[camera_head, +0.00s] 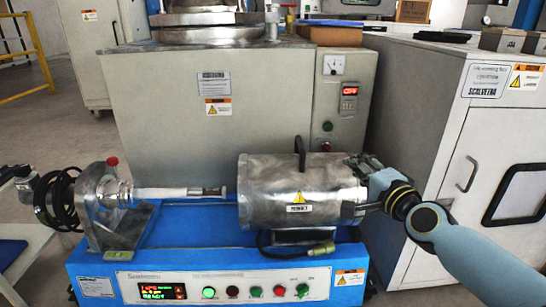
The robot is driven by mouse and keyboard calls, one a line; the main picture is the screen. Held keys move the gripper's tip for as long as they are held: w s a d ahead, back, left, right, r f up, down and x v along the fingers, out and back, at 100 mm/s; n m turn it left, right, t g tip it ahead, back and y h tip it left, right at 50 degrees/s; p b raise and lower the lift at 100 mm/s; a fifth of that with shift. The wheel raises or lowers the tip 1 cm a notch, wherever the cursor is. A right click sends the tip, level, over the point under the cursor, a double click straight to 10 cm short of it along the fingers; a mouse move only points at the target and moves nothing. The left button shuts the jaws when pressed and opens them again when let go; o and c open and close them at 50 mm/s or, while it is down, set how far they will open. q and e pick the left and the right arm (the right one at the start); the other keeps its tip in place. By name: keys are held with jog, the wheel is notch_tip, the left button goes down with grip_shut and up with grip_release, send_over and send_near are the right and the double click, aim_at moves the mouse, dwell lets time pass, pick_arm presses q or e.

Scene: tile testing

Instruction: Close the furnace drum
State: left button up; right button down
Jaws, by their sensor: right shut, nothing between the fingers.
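The furnace drum (275,196) is a shiny metal cylinder lying on its side on the blue test machine (190,250). It has a black handle (300,153) on top and a yellow warning label on its front. A pale rod (165,193) with a metal tip reaches from the left support toward the drum. A small gap shows between the tip and the drum's left end. My right gripper (362,170) is shut and empty at the drum's right end, seemingly against it; exact contact is unclear. My left gripper is not clearly in view.
A grey furnace cabinet (190,110) stands close behind the machine. A white cabinet (440,130) is on the right, near my right arm. Black coiled cable (57,200) hangs at the left support. Buttons and a lit display (160,291) line the machine's front.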

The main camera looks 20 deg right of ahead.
jog(key=b, duration=0.2)
send_over(316, 168)
jog(key=d, duration=0.4)
jog(key=shift+s+f, duration=0.25)
jog(key=shift+f, duration=0.15)
jog(key=shift+w+a+f, duration=0.1)
jog(key=shift+w+a, duration=0.05)
jog(key=shift+a, duration=1.1)
pick_arm(q)
jog(key=shift+s+f+t, duration=0.15)
jog(key=shift+f+t, duration=0.8)
jog(key=shift+t, duration=0.15)
pick_arm(e)
jog(key=shift+w+a+f, duration=0.1)
jog(key=shift+a, duration=0.5)
jog(key=shift+a, duration=0.1)
